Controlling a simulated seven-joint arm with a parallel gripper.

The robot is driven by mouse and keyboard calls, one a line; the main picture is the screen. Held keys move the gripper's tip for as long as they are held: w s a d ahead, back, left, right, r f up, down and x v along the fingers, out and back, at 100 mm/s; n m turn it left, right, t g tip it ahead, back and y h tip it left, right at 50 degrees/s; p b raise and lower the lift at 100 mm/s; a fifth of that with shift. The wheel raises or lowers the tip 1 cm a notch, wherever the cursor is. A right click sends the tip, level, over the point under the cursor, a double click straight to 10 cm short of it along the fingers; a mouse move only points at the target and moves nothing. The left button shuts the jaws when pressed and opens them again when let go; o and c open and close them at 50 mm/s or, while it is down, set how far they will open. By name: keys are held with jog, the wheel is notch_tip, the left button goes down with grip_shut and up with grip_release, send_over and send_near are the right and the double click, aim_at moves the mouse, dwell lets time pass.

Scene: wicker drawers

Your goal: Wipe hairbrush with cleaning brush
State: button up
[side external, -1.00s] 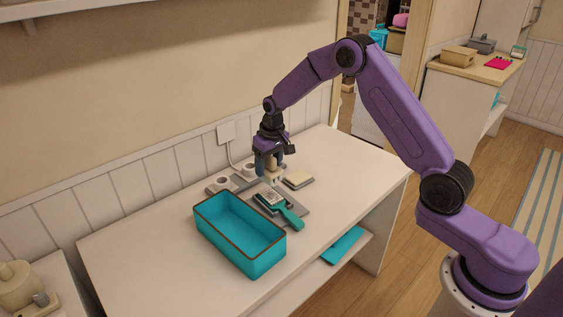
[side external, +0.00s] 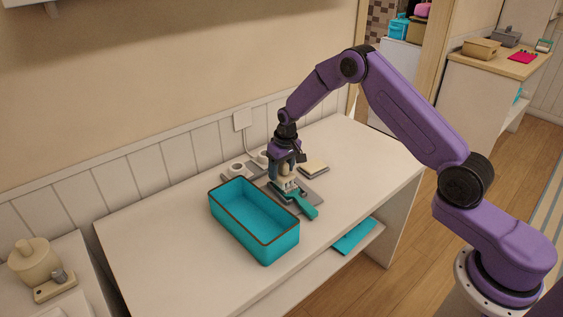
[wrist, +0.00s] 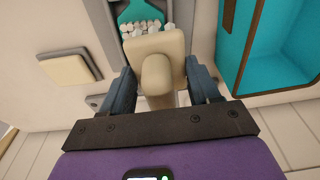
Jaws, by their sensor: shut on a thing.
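The hairbrush is teal (side external: 304,205), lying on a grey tray (side external: 318,197) on the white table, its handle toward the front edge. In the wrist view its teal head (wrist: 143,10) shows at the top. My gripper (side external: 286,173) is shut on the cleaning brush, a cream block with a rounded grip (wrist: 158,65), seen between both fingers in the wrist view. The cleaning brush is right over the hairbrush head, where pale bristle-like tufts (wrist: 148,27) show at its edge. I cannot tell whether the two touch.
A teal open box (side external: 250,243) with a brown rim stands just left of the hairbrush. A cream pad (side external: 313,168) lies behind right. The table's right side is clear.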

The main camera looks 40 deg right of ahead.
jog(key=shift+f, duration=0.5)
jog(key=shift+d+f, duration=0.55)
jog(key=shift+f, duration=0.1)
jog(key=shift+c, duration=0.4)
jog(key=shift+s+d, duration=0.2)
jog(key=shift+d, duration=1.25)
jog(key=shift+w+a, duration=0.15)
jog(key=shift+a, duration=1.75)
jog(key=shift+w+a, duration=0.15)
jog(key=shift+w, duration=0.05)
jog(key=shift+w+d, duration=0.25)
jog(key=shift+s+d, duration=0.15)
jog(key=shift+d, duration=0.85)
jog(key=shift+s+d, duration=0.1)
jog(key=shift+d, duration=0.85)
jog(key=a, duration=0.4)
jog(key=shift+w, duration=0.2)
jog(key=shift+a+r, duration=0.15)
jog(key=shift+r, duration=4)
